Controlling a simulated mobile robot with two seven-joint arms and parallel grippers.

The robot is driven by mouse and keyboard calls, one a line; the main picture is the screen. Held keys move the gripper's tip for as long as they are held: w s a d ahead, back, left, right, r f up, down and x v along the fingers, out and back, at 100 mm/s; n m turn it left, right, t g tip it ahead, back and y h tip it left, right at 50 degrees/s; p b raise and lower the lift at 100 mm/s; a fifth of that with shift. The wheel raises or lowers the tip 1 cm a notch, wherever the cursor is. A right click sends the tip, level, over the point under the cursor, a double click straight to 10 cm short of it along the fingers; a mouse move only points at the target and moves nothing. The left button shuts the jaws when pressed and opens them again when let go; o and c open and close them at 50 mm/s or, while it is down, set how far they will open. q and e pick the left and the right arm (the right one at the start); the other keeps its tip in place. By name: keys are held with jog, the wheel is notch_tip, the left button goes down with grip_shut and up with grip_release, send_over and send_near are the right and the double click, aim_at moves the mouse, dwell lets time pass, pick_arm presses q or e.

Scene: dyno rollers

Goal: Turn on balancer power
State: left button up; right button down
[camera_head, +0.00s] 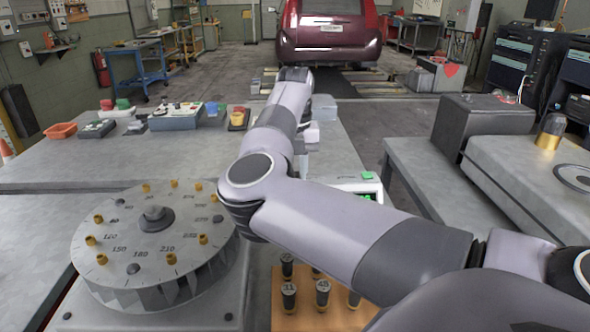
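The balancer is a round grey rotor disc (185,222) with degree marks and several brass pegs around its rim, on a grey base at the left. A light box with a green display and a green button (367,175) stands right of centre, mostly hidden behind my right arm. I cannot tell which control is the power switch. My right arm reaches in from the right across the bench, its wrist bent down past the middle. A pale part at its end (310,133) shows, but the fingertips are hidden. My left gripper is out of view.
A wooden block (312,318) holds several dark numbered weights in front. Grey machinery (482,124) stands right.

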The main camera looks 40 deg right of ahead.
jog(key=shift+w+d+r+g+y+p, duration=0.1)
jog(key=shift+d+r+g+y+p, duration=0.2)
jog(key=shift+p, duration=0.55)
jog(key=shift+w+f+g+y+p, duration=0.15)
jog(key=shift+g+y+p, duration=0.45)
jog(key=shift+g+p, duration=0.2)
jog(key=shift+w, duration=0.1)
jog(key=c, duration=0.9)
grip_release()
